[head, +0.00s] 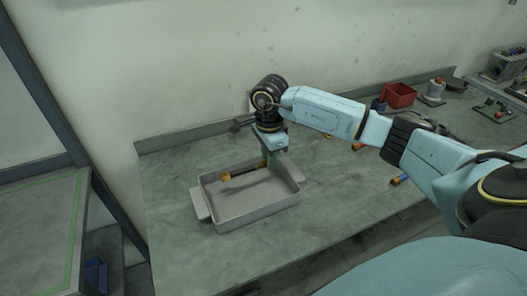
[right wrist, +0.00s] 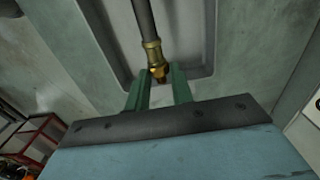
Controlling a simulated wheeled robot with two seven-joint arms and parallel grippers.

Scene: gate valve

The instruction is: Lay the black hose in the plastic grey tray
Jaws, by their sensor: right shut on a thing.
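The grey plastic tray (head: 238,216) stands on the workbench, with a handle at each end; part of its inside shows in the right wrist view (right wrist: 193,42). My right gripper (head: 271,161) points down over the tray's back right part. Its green fingers (right wrist: 160,90) are shut on the black hose (head: 246,172) near one brass end fitting (right wrist: 154,58). The hose runs left from the fingers across the tray's opening to its other brass end. I cannot tell whether the hose touches the tray. My left gripper is not in view.
A red bin (head: 399,95) and several small parts stand at the back right of the bench. A blue and orange piece (head: 399,180) lies right of the tray, partly near my arm. The bench left of the tray is clear; a wall rises behind.

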